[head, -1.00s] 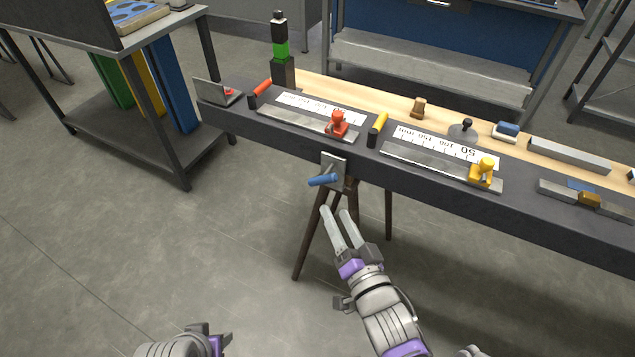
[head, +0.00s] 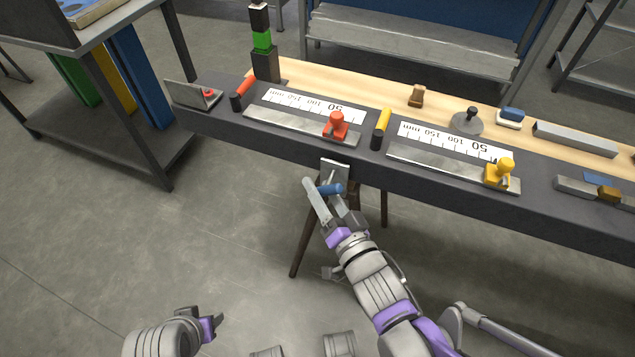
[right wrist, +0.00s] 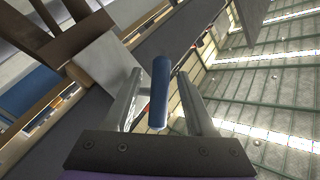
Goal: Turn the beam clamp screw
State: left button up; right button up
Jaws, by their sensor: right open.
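The beam clamp (head: 334,170) hangs at the front edge of the dark beam (head: 290,148). Its screw has a blue handle (head: 330,189), which sticks out to the front below the beam. My right gripper (head: 324,190) is open, with its fingers at the blue handle. In the right wrist view the blue handle (right wrist: 160,92) stands between the two open fingers, with gaps visible on both sides. The grey clamp plate (right wrist: 107,62) shows to the left there. My left gripper (head: 212,325) is low at the left, away from the clamp, and its jaws are too unclear to judge.
On the beam stand a red slider (head: 336,126) and a yellow slider (head: 500,174) on rails, with red and yellow handles nearby. A trestle leg (head: 305,240) stands below the clamp.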

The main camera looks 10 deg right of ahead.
jog(key=shift+s, duration=0.15)
jog(key=shift+c, duration=0.5)
grip_shut()
jog(key=shift+r, duration=0.1)
